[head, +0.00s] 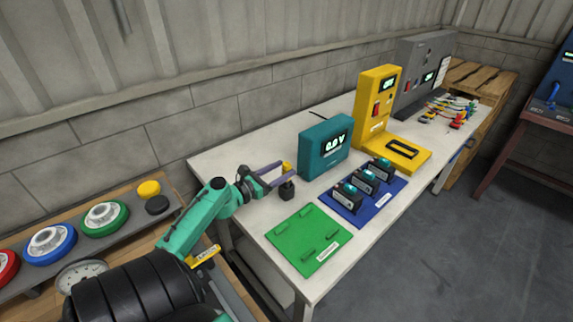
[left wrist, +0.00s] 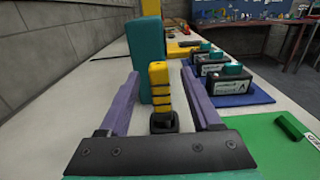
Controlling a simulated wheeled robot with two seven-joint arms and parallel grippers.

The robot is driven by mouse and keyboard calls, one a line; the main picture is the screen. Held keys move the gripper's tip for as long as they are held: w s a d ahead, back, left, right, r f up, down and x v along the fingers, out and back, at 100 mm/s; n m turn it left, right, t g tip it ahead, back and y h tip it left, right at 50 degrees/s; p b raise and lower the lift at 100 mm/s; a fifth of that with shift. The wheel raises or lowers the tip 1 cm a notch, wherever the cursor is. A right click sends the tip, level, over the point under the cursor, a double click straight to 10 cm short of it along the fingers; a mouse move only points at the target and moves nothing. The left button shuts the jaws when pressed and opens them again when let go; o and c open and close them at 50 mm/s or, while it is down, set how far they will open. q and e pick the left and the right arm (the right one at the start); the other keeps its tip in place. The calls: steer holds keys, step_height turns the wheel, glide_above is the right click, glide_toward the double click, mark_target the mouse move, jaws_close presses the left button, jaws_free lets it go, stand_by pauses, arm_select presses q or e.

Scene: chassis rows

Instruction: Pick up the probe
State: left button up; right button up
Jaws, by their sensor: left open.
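The probe (head: 287,167) is a yellow stick with black bands, standing upright in a small black holder (head: 287,191) on the white table. In the left wrist view the probe (left wrist: 158,88) stands between the two purple fingers, with a gap on each side, and its lower end is in the black base (left wrist: 163,122). My left gripper (head: 285,174) is open around the probe and not closed on it. In the head view the fingers hide part of the probe. My right gripper is not in view.
A teal meter box (head: 315,155) stands just behind the probe. A blue mat (head: 345,210) with several black devices and a green mat (head: 308,240) lie to the right and front. A yellow tester (head: 376,105) and a grey cabinet (head: 412,75) stand farther back.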

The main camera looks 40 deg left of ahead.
arm_select(q)
steer(key=shift+w+f, duration=0.15)
steer(key=shift+w, duration=1.15)
steer(key=shift+s, duration=0.15)
jaws_close()
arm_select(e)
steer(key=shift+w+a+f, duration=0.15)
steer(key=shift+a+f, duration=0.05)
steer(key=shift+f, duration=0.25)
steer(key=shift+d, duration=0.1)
